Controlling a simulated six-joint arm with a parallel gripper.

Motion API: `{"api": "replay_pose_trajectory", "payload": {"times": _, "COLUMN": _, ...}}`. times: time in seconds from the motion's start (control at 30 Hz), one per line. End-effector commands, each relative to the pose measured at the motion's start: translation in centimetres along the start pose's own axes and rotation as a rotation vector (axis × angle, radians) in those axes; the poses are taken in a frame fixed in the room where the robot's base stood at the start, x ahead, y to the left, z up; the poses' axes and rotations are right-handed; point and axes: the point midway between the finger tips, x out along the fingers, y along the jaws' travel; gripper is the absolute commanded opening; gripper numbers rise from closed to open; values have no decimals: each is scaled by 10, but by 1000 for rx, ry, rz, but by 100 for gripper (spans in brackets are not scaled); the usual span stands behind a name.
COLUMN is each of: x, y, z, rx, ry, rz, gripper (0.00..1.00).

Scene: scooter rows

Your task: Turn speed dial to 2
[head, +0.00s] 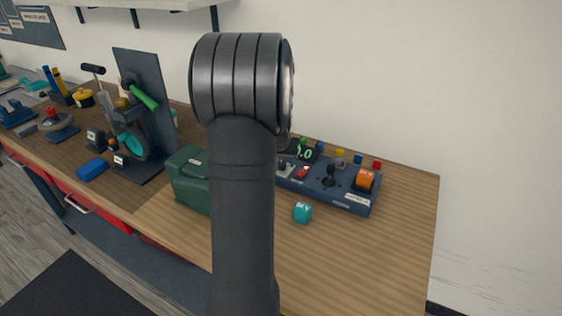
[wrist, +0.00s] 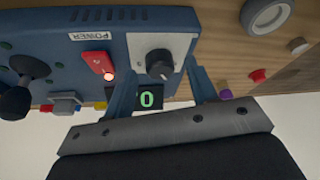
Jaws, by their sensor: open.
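The speed dial is a dark round knob (wrist: 159,64) on a white plate (wrist: 178,46) of the blue control panel (wrist: 210,18) in the wrist view. My gripper (wrist: 162,74) is open. Its two blue-grey fingers are on either side of the knob, with a gap visible on both sides. I cannot tell how deep the fingertips reach. A small display (wrist: 149,98) beside the knob reads a green 0. In the head view the panel (head: 345,196) stands on the bench, with the display (head: 305,153) lit green; my arm hides the gripper.
A red power switch (wrist: 97,65) with a lit lamp sits beside the dial. A black joystick (wrist: 27,78) stands further left in the wrist view. The bench's right front (head: 370,255) is clear.

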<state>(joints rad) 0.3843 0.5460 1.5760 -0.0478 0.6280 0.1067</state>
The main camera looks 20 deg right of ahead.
Motion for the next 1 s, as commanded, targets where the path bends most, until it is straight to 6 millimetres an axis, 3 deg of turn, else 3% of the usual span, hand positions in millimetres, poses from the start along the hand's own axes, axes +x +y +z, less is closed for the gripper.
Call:
{"api": "replay_pose_trajectory", "payload": {"times": 0.7, "x": -145, "y": 0, "z": 0, "rx": 0, "ry": 2, "rz": 0, "gripper": 52}}
{"api": "replay_pose_trajectory", "payload": {"times": 1.0, "x": -166, "y": 0, "z": 0, "rx": 0, "ry": -1, "rz": 0, "gripper": 52}}
